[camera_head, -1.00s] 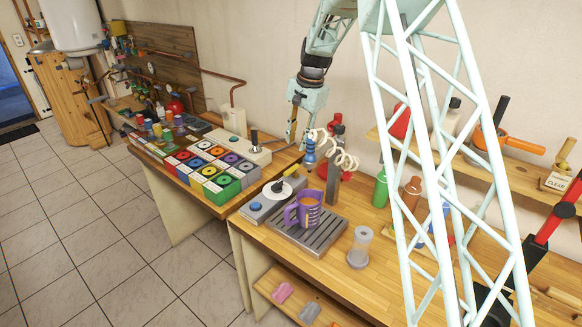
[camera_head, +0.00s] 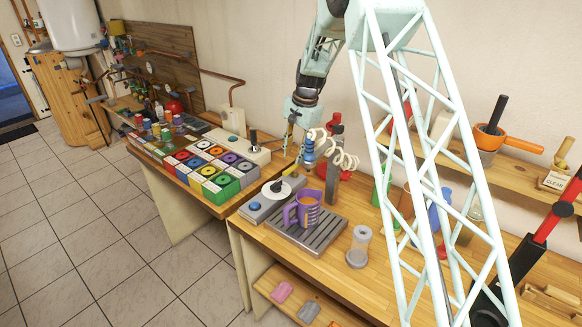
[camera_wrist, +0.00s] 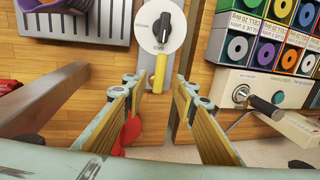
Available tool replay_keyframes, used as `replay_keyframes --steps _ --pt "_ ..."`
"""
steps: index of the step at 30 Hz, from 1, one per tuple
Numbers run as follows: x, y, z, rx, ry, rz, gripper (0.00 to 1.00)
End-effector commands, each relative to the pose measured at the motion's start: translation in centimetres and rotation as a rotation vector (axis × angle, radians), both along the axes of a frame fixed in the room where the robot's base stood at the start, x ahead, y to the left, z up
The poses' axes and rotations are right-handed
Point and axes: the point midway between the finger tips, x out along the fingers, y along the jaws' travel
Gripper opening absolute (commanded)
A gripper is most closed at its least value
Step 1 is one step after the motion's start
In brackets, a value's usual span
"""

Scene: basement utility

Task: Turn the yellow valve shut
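My gripper (camera_head: 294,143) hangs above the back of the workbench, behind the purple mug. A yellow bar (camera_wrist: 160,72) lies ahead of the gap, beside a white dial with a black knob (camera_wrist: 162,28). I cannot tell whether this bar is the valve's handle. In the head view the dial (camera_head: 277,189) sits on a grey box. Copper pipes (camera_head: 222,76) run along the wall at the back left. Fittings there are too small to identify as the yellow valve.
The purple mug (camera_head: 304,208) stands on a slatted grey tray (camera_head: 318,235) near the gripper. A coiled white hose (camera_head: 343,160) and a grey post are close on the right. Coloured boxes (camera_head: 218,188) fill the left bench. Open tiled floor (camera_head: 95,240) lies at left.

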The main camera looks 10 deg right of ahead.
Motion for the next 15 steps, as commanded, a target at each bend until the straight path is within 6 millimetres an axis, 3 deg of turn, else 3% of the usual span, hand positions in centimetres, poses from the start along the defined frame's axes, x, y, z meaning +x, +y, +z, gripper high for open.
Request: replay_keyframes --steps 6,15 --pt "0.4 0.4 -2.9 0.0 0.002 0.0 0.26" --pt "0.8 0.7 -5.7 -0.001 0.001 0.0 0.26"
